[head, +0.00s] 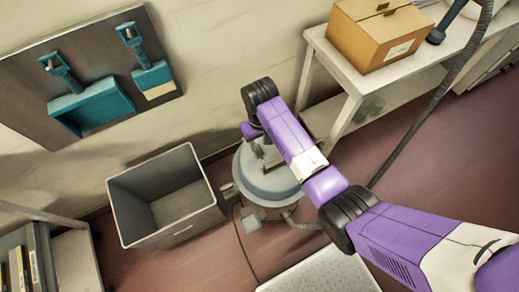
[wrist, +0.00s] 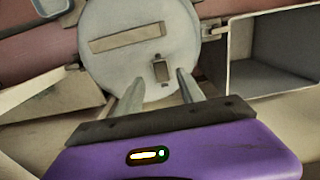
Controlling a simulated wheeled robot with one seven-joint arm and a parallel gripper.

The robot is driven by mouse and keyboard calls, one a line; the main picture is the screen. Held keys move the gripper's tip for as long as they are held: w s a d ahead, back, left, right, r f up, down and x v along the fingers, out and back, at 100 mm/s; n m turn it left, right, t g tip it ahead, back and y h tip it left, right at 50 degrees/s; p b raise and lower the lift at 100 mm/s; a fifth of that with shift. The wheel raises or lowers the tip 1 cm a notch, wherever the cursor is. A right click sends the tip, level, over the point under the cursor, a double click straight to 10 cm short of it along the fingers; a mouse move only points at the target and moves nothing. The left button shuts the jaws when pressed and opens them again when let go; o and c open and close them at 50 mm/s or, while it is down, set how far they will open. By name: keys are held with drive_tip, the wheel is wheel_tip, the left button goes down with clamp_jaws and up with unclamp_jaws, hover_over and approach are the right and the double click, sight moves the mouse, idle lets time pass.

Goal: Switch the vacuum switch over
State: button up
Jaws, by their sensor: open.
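The vacuum (head: 282,186) is a round grey canister standing on the floor in the middle of the head view, partly hidden behind my arm. In the wrist view its round pale lid (wrist: 120,20) fills the upper middle, with a long flat bar across it. A small rectangular switch (wrist: 161,70) sits on the lid near its lower edge. My gripper (wrist: 160,76) is open and empty, its two fingertips on either side of the switch in the picture. I cannot tell whether they touch the lid. Which way the switch is set is unclear.
A grey open bin (head: 165,238) stands left of the vacuum, against the wall. A hose (head: 440,100) crosses the right side. A white bench (head: 318,40) with a cardboard box (head: 378,38) stands at upper right.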

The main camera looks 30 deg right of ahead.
sight(260, 153)
wheel_tip(260, 153, down, 7)
drive_tip(key=shift+f+b, duration=0.15)
drive_tip(key=shift+b, duration=0.25)
clamp_jaws()
